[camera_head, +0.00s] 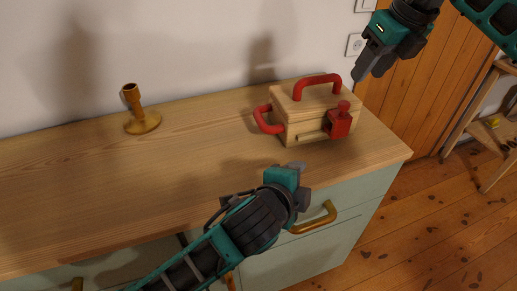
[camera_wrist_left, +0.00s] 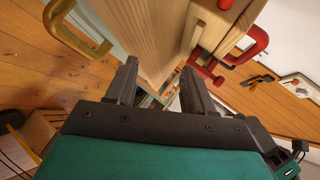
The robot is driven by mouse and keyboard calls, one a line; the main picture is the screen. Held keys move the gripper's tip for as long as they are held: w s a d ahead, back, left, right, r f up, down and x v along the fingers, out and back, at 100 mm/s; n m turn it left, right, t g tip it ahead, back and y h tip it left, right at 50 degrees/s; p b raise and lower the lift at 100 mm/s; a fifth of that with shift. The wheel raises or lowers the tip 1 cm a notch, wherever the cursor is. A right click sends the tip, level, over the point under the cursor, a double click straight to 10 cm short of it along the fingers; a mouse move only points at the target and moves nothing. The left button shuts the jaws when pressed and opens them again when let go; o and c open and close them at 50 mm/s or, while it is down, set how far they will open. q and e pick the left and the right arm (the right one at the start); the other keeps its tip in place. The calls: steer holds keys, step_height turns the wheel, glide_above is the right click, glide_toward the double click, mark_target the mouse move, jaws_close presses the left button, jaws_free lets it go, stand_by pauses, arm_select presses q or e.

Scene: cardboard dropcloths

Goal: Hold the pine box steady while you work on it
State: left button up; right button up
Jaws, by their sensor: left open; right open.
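The pine box (camera_head: 300,122) stands upright towards the right end of the wooden counter. It has a red top handle (camera_head: 317,84), a red side handle (camera_head: 266,119) and a red fitting (camera_head: 341,122) on its front right. In the left wrist view, part of the box (camera_wrist_left: 212,27) shows at the upper right. My left gripper (camera_head: 302,173) is over the counter's front edge, apart from the box. Its fingers (camera_wrist_left: 158,88) are spread and empty. My right gripper (camera_head: 369,66) is open and empty in the air, above and right of the box.
A brass candlestick-like object (camera_head: 141,122) stands at the back left of the counter (camera_head: 70,185). The counter between it and the box is clear. A brass drawer handle (camera_head: 315,219) juts out below the front edge. A wooden shelf (camera_head: 488,135) stands at the far right.

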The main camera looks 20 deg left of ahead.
mark_target(260, 126)
arm_select(q)
steer(key=w+a+m+t+y, duration=0.1)
steer(key=a+y, duration=0.1)
steer(key=w+a+r+m+t+y, duration=0.1)
steer(key=a+y, duration=0.1)
steer(key=a, duration=0.1)
steer(key=w+a+r+m+t+y, duration=0.1)
steer(key=a+y, duration=0.1)
steer(key=a, duration=0.1)
steer(key=shift+w+r, duration=0.1)
steer(key=shift+w, duration=0.3)
steer(key=shift+w+a+r+m+t+y, duration=0.15)
steer(key=shift+w+a+m+t+y, duration=0.15)
steer(key=shift+a+m, duration=0.1)
steer(key=x, duration=1.2)
steer(key=shift+w, duration=0.2)
jaws_close()
